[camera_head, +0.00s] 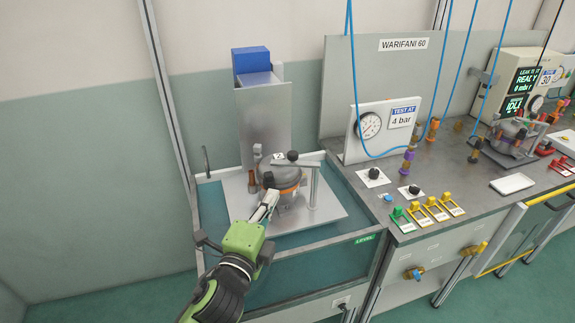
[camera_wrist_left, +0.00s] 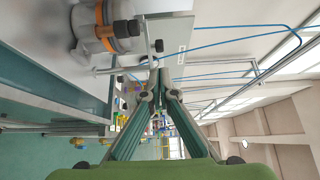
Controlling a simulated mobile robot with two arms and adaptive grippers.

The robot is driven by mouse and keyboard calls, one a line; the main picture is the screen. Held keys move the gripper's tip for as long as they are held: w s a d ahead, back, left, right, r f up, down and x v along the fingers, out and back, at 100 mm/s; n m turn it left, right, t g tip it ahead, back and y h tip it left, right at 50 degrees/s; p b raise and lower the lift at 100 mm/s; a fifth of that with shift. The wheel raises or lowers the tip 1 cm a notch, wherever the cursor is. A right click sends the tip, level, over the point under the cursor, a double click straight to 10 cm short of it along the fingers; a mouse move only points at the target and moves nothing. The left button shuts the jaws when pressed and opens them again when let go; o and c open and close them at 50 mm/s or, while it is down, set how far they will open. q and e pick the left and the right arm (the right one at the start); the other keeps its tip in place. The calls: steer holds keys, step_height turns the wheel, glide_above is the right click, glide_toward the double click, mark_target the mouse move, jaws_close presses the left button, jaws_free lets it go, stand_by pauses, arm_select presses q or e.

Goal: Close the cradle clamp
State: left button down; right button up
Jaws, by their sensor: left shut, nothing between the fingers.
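The grey compressor (camera_head: 280,174) with an orange band sits on the cradle plate (camera_head: 330,208) in the water tank. It also shows at the upper left of the left wrist view (camera_wrist_left: 88,28). The clamp arm (camera_head: 304,163) runs from an upright post (camera_head: 314,187) on the right toward the compressor's top, with a dark knob (camera_head: 292,155) at its end. I cannot tell whether it presses on the compressor. My left gripper (camera_head: 271,197) is shut and empty, in front of the compressor's lower part; contact is unclear. My right gripper is not in view.
The tank rim (camera_head: 318,244) surrounds the cradle. A metal column with a blue block (camera_head: 251,60) stands behind it. A gauge panel (camera_head: 383,128) and a bench with colored valves (camera_head: 420,211) stand to the right. Blue hoses hang over the bench.

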mark_target(291, 159)
arm_select(q)
steer(key=p+x, duration=0.3)
steer(key=x, duration=1)
steer(key=shift+w, duration=0.25)
steer(key=w, duration=0.1)
steer(key=w+a+b, duration=0.1)
steer(key=w, duration=0.1)
steer(key=shift+w, duration=0.15)
